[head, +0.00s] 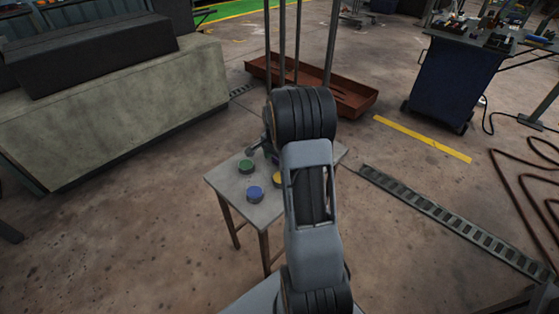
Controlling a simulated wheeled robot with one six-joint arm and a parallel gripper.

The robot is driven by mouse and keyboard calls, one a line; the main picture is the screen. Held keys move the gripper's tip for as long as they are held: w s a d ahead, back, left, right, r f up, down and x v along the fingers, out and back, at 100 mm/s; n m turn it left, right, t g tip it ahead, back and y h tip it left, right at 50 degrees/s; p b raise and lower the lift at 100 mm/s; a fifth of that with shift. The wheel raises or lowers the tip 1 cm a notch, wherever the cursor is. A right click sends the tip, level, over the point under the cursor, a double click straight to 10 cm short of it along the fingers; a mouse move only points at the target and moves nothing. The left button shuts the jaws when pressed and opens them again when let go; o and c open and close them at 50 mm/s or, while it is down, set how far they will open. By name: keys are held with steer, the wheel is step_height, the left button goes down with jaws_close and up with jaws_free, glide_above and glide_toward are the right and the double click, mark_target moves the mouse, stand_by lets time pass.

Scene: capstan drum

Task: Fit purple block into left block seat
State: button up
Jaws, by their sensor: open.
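I see no purple block and no left block seat in the head view. A small table (229,184) stands in the middle, with a green round piece (246,166), a blue round piece (254,193) and a partly covered yellow round piece (277,179) on top. My arm covers the right part of the tabletop. My gripper is hidden behind the dark joint of my arm. A small grey part with a rounded end (251,151) shows at the table's back edge, and I cannot tell what it belongs to.
A rust-red tray (353,101) lies on the floor behind the table, near tall upright poles (281,45). A concrete block (115,108) is at the left. A blue cart (455,83) stands at the back right. A floor grating (455,221) runs along the right.

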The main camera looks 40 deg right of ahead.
steer(key=shift+c, duration=0.5)
steer(key=shift+r, duration=0.1)
jaws_close()
